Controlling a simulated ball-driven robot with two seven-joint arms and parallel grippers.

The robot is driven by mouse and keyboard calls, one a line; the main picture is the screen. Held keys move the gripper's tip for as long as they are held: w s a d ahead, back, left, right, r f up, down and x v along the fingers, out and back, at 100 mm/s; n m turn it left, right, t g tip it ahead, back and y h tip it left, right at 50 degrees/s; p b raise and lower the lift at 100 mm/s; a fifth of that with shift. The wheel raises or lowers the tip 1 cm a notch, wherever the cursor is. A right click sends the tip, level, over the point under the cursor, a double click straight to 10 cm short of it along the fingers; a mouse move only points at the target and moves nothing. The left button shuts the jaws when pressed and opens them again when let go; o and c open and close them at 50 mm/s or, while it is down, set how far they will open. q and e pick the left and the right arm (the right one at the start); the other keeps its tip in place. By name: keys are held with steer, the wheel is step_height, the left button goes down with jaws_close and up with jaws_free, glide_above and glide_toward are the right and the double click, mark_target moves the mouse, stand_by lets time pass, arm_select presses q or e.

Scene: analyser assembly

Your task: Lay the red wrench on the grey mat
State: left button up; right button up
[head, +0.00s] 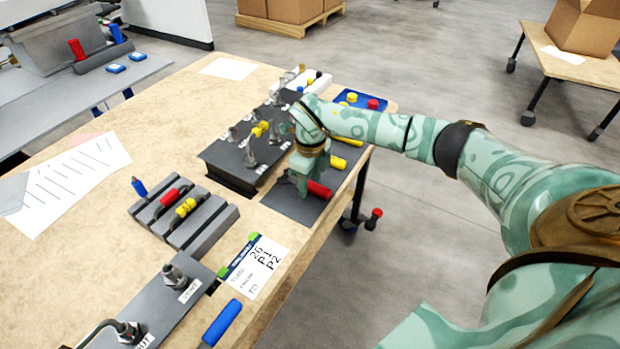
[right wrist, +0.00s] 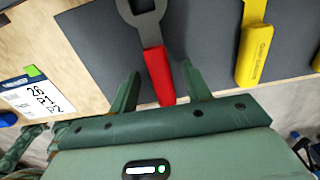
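The red wrench (right wrist: 155,58) has a grey open-ended head and a red handle. In the right wrist view it appears to lie on the dark grey mat (right wrist: 90,40), its handle end near the mat's front edge. In the head view its red handle (head: 319,189) shows beside my right gripper (head: 303,190), over the mat (head: 288,207); its head is hidden there. My right gripper's fingers (right wrist: 159,88) are spread, one on each side of the handle, with gaps visible.
A yellow wrench (right wrist: 256,42) lies on the mat to the right. In the head view, a dark block with fittings (head: 235,160) stands behind the mat. A grey rack (head: 210,228) with red and yellow tools and a labelled card (head: 255,262) are to the left.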

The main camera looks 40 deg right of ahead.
arm_select(q)
steer(key=shift+w+r+p, duration=0.3)
steer(key=shift+r+p, duration=0.5)
steer(key=shift+w+r+p, duration=0.25)
steer(key=shift+r+p, duration=0.5)
steer(key=shift+p, duration=0.1)
steer(key=shift+w+r+p, duration=0.3)
steer(key=shift+r+p, duration=0.5)
arm_select(e)
step_height(320, 180, up, 16)
